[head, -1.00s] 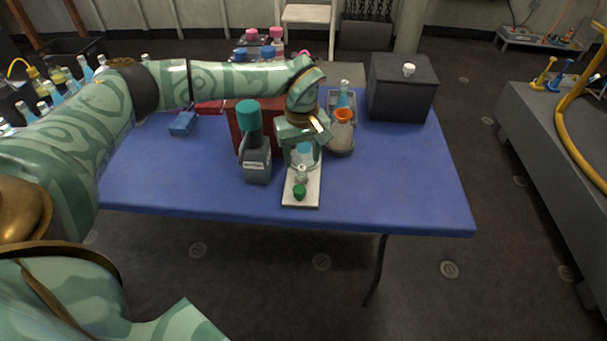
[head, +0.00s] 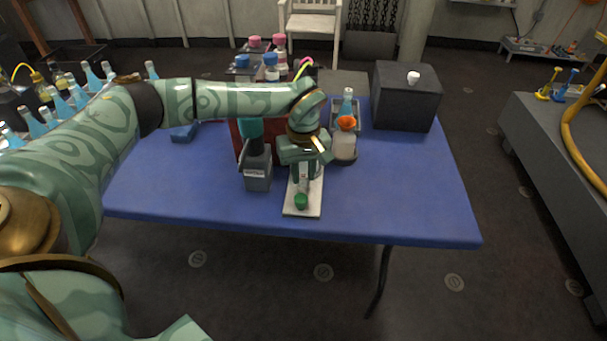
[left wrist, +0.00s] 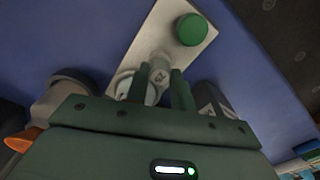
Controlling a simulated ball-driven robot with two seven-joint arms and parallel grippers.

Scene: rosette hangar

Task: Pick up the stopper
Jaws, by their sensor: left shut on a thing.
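A pale grey stopper (left wrist: 160,72) with a dark mark on it is between the fingers of my left gripper (left wrist: 157,90) in the left wrist view. The gripper is shut on it, above a white board (left wrist: 150,40); I cannot tell whether the stopper still touches the board. The fingers hide part of it. The left gripper also shows in the head view (head: 306,174), pointing down over the board (head: 290,208). A round green piece (left wrist: 191,29) is at the near end of the board; it also shows in the head view (head: 301,201). My right gripper is out of view.
A grey bottle with a teal top (head: 257,180) stands close left of the board. An orange-topped container (head: 345,145) is close behind on the right. A dark grey box (head: 405,98) stands at the back right. The blue table (head: 400,200) is clear at front right.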

